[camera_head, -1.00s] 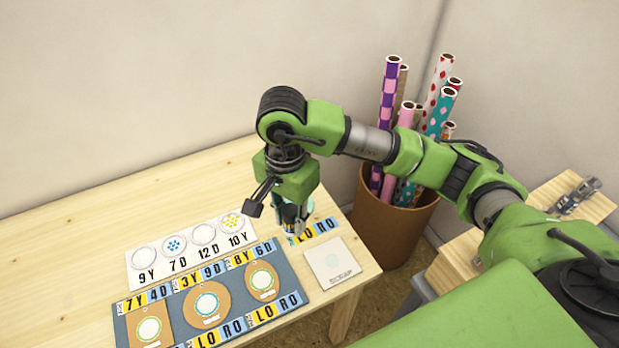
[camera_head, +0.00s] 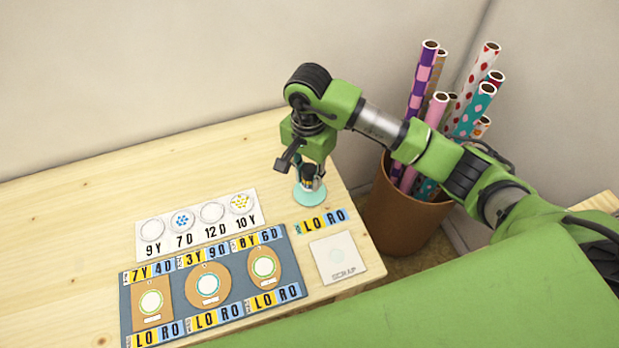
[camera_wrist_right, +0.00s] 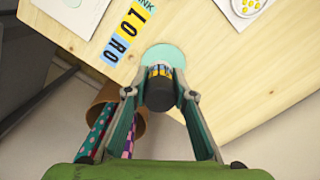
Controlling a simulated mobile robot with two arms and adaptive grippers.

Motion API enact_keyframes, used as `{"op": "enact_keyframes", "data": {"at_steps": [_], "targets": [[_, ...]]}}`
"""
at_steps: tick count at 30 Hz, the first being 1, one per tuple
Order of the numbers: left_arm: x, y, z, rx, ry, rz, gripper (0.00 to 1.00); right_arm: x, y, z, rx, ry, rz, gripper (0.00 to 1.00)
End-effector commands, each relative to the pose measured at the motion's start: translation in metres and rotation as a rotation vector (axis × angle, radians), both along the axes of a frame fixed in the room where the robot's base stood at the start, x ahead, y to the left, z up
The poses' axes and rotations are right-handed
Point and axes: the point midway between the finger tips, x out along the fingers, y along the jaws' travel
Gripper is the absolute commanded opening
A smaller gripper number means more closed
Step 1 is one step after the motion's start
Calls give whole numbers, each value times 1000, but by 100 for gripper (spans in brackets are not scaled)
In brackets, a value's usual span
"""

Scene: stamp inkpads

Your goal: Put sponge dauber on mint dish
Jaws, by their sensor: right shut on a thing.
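The sponge dauber (camera_wrist_right: 160,92) is a short dark cylinder with a yellow and blue band. My right gripper (camera_head: 310,178) is shut on it and points down; the wrist view shows its two fingers (camera_wrist_right: 160,97) on either side of the dauber. The mint dish (camera_head: 310,196) is a flat pale green disc on the table, directly below the gripper. It also shows in the wrist view (camera_wrist_right: 163,54), partly covered by the dauber. I cannot tell whether the dauber touches the dish. My left gripper is not in view.
A label strip (camera_head: 321,220) and a scrap card (camera_head: 348,257) lie in front of the dish. A white card with circles (camera_head: 196,238) and a grey board with tags (camera_head: 236,314) are to the left. A bin of rolls (camera_head: 405,222) stands right of the table.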

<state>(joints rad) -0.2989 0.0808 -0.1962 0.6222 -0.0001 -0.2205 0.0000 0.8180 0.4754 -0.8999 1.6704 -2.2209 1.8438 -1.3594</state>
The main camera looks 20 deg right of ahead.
Motion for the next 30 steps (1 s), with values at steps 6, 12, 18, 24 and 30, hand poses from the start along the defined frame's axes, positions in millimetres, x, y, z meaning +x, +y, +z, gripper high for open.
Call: {"op": "enact_keyframes", "data": {"at_steps": [6,12,18,24,30], "targets": [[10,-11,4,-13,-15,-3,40,11,-5,-14,2,1,-2,8],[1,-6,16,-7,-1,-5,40,13,-5,-40,3,4,-1,8],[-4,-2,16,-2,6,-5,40,14,-6,-49,1,-2,0,8],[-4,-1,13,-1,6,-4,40,14,-6,-51,1,-2,0,8],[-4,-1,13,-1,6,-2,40,14,-6,-51,1,-2,0,40]]}}
